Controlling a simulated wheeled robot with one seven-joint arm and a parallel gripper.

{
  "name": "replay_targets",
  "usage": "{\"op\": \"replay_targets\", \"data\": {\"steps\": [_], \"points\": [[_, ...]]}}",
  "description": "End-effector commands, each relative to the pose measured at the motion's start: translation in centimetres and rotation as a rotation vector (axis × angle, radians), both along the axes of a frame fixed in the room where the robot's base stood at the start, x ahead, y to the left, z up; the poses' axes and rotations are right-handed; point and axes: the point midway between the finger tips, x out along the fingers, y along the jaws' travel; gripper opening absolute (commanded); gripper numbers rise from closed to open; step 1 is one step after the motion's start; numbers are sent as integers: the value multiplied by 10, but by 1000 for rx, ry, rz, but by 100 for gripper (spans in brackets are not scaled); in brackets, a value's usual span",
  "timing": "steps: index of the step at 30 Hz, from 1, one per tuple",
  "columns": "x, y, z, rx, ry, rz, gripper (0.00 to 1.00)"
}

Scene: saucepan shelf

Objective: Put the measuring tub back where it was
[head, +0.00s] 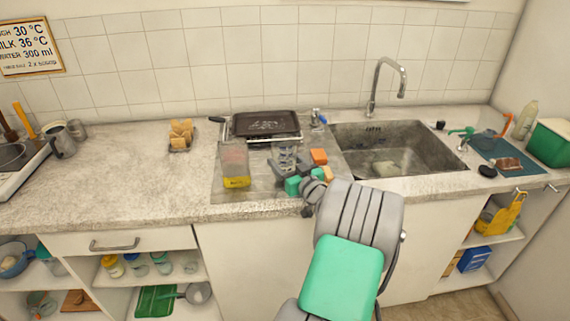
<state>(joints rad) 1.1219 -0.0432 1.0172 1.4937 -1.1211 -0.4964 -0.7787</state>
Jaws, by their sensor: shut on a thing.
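A clear, greyish tub (286,152) with darker bands, which I take for the measuring tub, stands out over the grey board at the front of the counter. My gripper (291,170) is at its near side, shut on it. The wrist and arm hide part of the hold. I cannot tell whether the tub's base touches the board.
A translucent container with a yellow lower part (236,167) stands close to the left. A dark tray (266,126) is behind, an orange block (319,157) to the right, then the sink (385,150). Counter left of the board (140,170) is mostly clear.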

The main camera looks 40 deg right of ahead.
Motion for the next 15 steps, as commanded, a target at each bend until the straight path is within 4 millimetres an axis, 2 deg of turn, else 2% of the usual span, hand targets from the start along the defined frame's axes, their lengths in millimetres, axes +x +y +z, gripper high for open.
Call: {"op": "replay_targets", "data": {"steps": [3, 13, 14, 15], "points": [[0, -1, -12, 1, -2, -1, 11], [-1, 0, -16, -2, -3, 0, 11], [-1, 0, -15, -2, -3, 0, 63], [-1, 0, -14, -1, -2, 0, 67]]}}
